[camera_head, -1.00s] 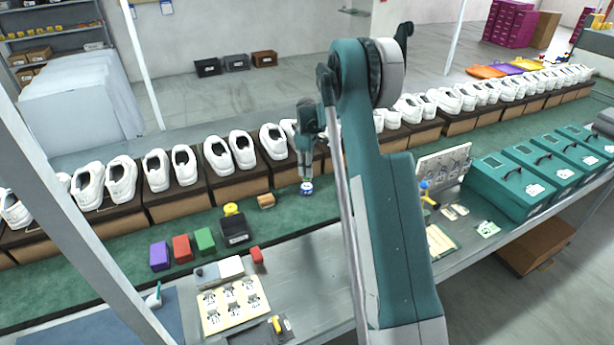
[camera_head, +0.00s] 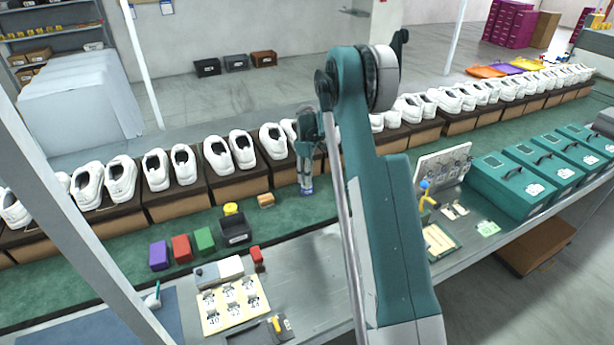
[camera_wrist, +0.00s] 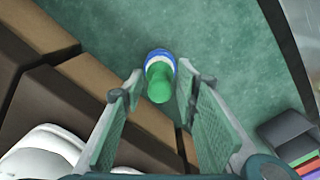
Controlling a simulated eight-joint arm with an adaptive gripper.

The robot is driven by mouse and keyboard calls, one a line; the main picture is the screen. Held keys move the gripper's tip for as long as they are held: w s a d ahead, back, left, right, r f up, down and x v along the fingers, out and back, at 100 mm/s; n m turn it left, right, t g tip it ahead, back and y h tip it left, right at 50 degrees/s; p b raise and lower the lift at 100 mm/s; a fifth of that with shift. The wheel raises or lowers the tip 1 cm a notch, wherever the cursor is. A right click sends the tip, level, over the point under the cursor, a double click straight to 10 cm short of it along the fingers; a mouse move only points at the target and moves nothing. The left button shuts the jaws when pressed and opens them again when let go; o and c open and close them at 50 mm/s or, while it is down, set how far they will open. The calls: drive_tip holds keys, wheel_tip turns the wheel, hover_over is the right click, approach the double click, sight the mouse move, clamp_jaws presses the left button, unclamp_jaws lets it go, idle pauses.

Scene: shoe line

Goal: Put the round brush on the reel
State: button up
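A small round piece with a green knob and a blue-and-white base, which looks like the round brush (camera_wrist: 160,82), stands on the green mat. In the wrist view my gripper (camera_wrist: 161,84) is open, with one finger on each side of the green knob. I see small gaps beside the knob. In the head view my gripper (camera_head: 306,190) is low over the mat and hides most of the brush. A yellow round thing (camera_head: 231,208), perhaps the reel, sits by a black box (camera_head: 235,232) to the left of my gripper.
A row of white shoes (camera_head: 243,150) on brown boxes runs behind the mat. A small tan block (camera_head: 266,200) lies left of my gripper. Purple (camera_head: 159,255), red (camera_head: 181,247) and green (camera_head: 204,240) blocks stand further left. The mat right of my gripper is mostly clear.

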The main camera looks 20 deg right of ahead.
drive_tip(key=shift+r, duration=0.15)
wheel_tip(320, 180, up, 12)
drive_tip(key=p, duration=0.1)
idle(0.8)
idle(0.6)
drive_tip(key=s+a+r+m+t, duration=0.2)
drive_tip(key=s+a+r, duration=0.6)
drive_tip(key=s+r, duration=0.35)
drive_tip(key=s+a+r+m+t, duration=0.1)
drive_tip(key=s+a+r+m, duration=0.1)
drive_tip(key=s+a+r, duration=0.75)
drive_tip(key=s+a+r+m+t, duration=0.1)
drive_tip(key=s+a+r, duration=0.1)
drive_tip(key=s, duration=0.7)
drive_tip(key=s+a+r+m+t, duration=0.1)
drive_tip(key=s+a+r, duration=0.1)
drive_tip(key=s, duration=0.7)
drive_tip(key=s+a+f+m+t, duration=0.1)
drive_tip(key=s+f, duration=0.2)
drive_tip(key=s, duration=0.4)
drive_tip(key=s+a+f+m+t, duration=0.1)
drive_tip(key=s+a+f+m, duration=0.1)
drive_tip(key=s, duration=0.6)
drive_tip(key=shift+a+f, duration=0.3)
drive_tip(key=shift+f, duration=0.1)
